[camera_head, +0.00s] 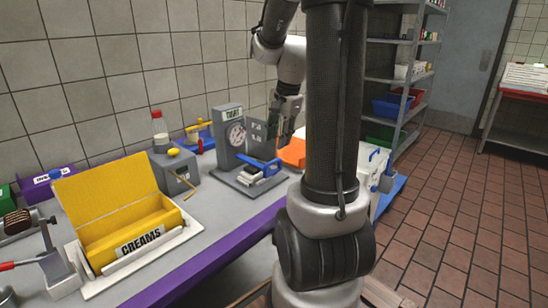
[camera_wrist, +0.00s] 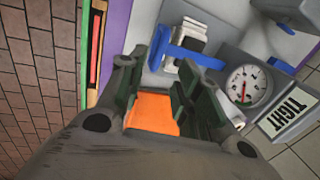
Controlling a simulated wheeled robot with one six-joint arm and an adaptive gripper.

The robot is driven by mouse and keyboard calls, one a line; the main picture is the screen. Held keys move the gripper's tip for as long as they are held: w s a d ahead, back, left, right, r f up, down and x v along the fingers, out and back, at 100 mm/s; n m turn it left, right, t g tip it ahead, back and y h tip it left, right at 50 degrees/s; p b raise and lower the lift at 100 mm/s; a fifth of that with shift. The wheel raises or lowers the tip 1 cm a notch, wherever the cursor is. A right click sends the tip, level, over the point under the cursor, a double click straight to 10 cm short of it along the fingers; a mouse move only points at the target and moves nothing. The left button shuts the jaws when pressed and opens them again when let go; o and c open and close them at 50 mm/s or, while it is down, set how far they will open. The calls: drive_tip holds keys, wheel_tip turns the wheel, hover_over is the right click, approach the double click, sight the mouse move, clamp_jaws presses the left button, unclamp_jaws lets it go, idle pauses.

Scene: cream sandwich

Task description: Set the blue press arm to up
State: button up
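The press (camera_head: 233,137) is a grey stand with a round dial and a "TIGHT" sign, on the counter in the head view. Its blue press arm (camera_head: 266,169) is low, lying roughly level over a small white-and-dark piece (camera_head: 250,173) on the press base. In the wrist view the blue press arm (camera_wrist: 188,54) crosses above the fingers, beside the dial (camera_wrist: 249,86). My gripper (camera_head: 285,117) hangs above and to the right of the press arm. Its fingers (camera_wrist: 160,88) are apart, with only an orange surface showing between them. I see no contact with the blue arm.
An orange surface (camera_head: 292,153) lies right of the press. A grey box (camera_head: 174,172), a bottle (camera_head: 160,132) and a yellow "CREAMS" box (camera_head: 121,206) stand to the left. The tiled wall is close behind. My column hides part of the counter's right side.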

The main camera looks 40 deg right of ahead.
sight(273, 161)
drive_tip(key=shift+m, duration=0.3)
drive_tip(key=x, duration=0.7)
drive_tip(key=shift+w+f, duration=0.1)
drive_tip(key=shift+f, duration=0.3)
clamp_jaws()
